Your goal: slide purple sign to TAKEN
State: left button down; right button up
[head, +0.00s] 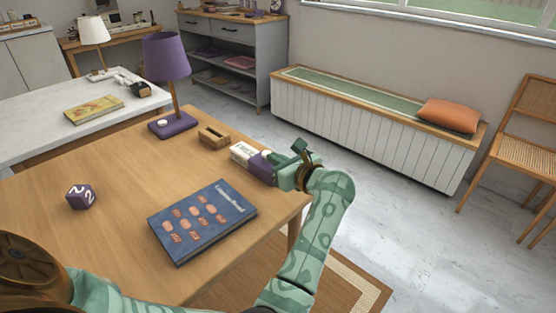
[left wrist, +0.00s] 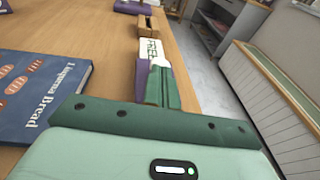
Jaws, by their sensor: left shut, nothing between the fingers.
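The purple sign (head: 261,163) lies near the right edge of the wooden table, with a white panel on its far part. In the left wrist view the panel (left wrist: 151,50) reads FREE, and the purple body (left wrist: 141,78) shows beside and below it. My left gripper (head: 279,172) is at the sign's near end, in line with it. Its green fingers (left wrist: 162,88) are together with nothing between them and hide part of the sign's near end. I cannot tell whether they touch it. My right gripper is not in view.
A slotted wooden block (head: 213,136) stands just beyond the sign, with a purple lamp (head: 167,58) behind it. A blue book (head: 203,222) lies left of my left gripper. A purple numbered die (head: 80,196) sits at the left. The table between die and book is clear.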

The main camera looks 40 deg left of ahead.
aim_at(266, 166)
pick_arm(q)
jog(key=a, duration=0.8)
jog(key=shift+w+a, duration=0.3)
jog(key=shift+a, duration=0.25)
jog(key=shift+r, duration=0.1)
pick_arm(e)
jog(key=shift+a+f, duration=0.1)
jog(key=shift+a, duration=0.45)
